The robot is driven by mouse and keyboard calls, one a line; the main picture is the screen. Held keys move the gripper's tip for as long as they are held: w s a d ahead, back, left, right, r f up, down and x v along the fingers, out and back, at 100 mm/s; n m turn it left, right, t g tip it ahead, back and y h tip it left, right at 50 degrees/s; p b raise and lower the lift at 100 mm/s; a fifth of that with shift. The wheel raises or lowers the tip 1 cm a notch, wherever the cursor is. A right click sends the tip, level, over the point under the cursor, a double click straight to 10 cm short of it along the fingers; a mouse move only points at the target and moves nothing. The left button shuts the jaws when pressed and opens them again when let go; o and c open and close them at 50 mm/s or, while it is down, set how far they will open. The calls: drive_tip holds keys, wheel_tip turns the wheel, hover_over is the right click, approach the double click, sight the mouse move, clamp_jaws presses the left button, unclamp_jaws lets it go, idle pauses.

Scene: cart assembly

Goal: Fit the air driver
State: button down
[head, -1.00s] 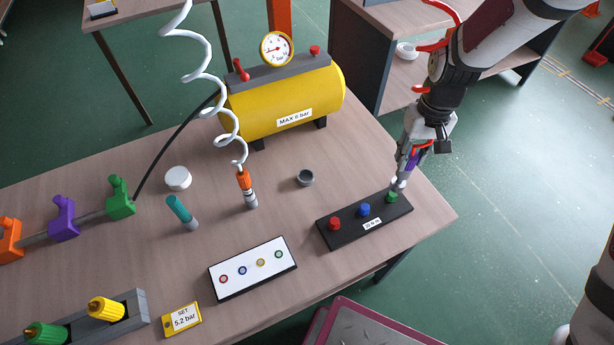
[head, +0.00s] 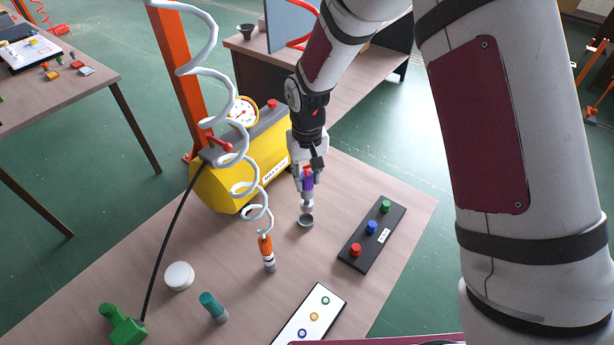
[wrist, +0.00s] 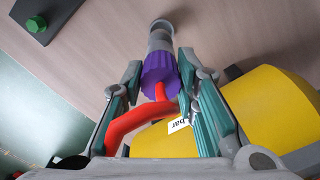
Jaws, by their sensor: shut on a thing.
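My gripper (head: 307,184) is shut on a purple ribbed tool (wrist: 160,67) with a grey tip pointing down and a red hose (wrist: 128,122) at its back end. The purple tool also shows between the fingers in the head view (head: 308,181). Its tip is just above or at a small round grey cup (head: 306,222) on the table; I cannot tell whether they touch. In the wrist view the far end of the tip overlaps the cup. A black block (head: 374,233) with red, blue and green knobs lies to the right of the cup.
The yellow air tank (head: 225,190) stands close left of my gripper. A coiled white hose (head: 247,188) ends in an orange plug (head: 266,248). A teal plug (head: 212,304), white cap (head: 179,276), green valve (head: 122,325) and white board (head: 309,312) are on the table.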

sight(306, 196)
drive_tip(key=shift+a, duration=0.15)
drive_tip(key=shift+f, duration=0.1)
drive_tip(key=shift+f+b, duration=0.5)
drive_tip(key=shift+f, duration=2.2)
drive_tip(key=shift+f+b, duration=0.3)
drive_tip(key=shift+f, duration=0.65)
drive_tip(key=c, duration=1.2)
unclamp_jaws()
